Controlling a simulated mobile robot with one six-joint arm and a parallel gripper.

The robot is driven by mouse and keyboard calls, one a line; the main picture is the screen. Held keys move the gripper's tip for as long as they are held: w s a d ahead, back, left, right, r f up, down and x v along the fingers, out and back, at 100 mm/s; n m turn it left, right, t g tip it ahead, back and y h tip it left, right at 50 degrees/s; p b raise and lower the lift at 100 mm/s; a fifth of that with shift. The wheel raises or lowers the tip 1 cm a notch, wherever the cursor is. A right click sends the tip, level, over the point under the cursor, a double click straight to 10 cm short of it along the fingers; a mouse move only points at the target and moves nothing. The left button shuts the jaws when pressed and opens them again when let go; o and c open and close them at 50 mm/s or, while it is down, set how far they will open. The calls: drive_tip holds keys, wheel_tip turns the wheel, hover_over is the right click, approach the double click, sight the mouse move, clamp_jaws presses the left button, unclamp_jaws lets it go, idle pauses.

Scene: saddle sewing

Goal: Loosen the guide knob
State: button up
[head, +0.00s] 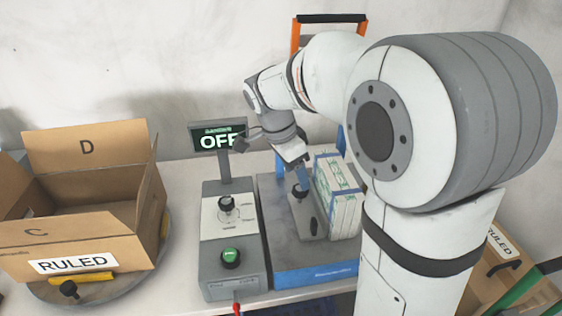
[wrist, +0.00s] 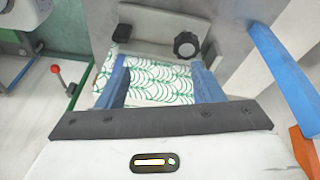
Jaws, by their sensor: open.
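A round black lobed knob (wrist: 186,44), which looks like the guide knob, stands on a grey plate in the wrist view. It lies just beyond the tip of my right-hand finger. In the head view a black knob (head: 300,191) sits on the grey guide plate (head: 303,217), right below my gripper (head: 304,175). My gripper (wrist: 158,68) has its two blue fingers spread apart, with nothing held between them. A stack of white sheets with a green pattern (head: 338,200) stands against the guide; the same pattern (wrist: 158,84) shows between and behind the fingers.
A control box with a green button (head: 230,257) and a dial (head: 227,205) stands left of the blue-based machine (head: 315,275). A display reads OFF (head: 220,139). An open box marked RULED (head: 80,240) sits at left. A red-knobbed lever (wrist: 56,69) shows.

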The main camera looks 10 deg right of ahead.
sight(298, 188)
drive_tip(key=w+f+m, duration=0.1)
drive_tip(key=f, duration=0.2)
drive_tip(key=w+d+f+m, duration=0.1)
drive_tip(key=w+f, duration=0.1)
drive_tip(key=w+f+m+h, duration=0.1)
drive_tip(key=f+m, duration=0.1)
drive_tip(key=f, duration=0.1)
drive_tip(key=shift+w+d+f, duration=0.15)
drive_tip(key=shift+d+f, duration=0.1)
drive_tip(key=shift+f, duration=0.05)
drive_tip(key=shift+c, duration=0.2)
drive_tip(key=shift+a, duration=0.1)
drive_tip(key=c, duration=0.9)
drive_tip(key=shift+c, duration=0.2)
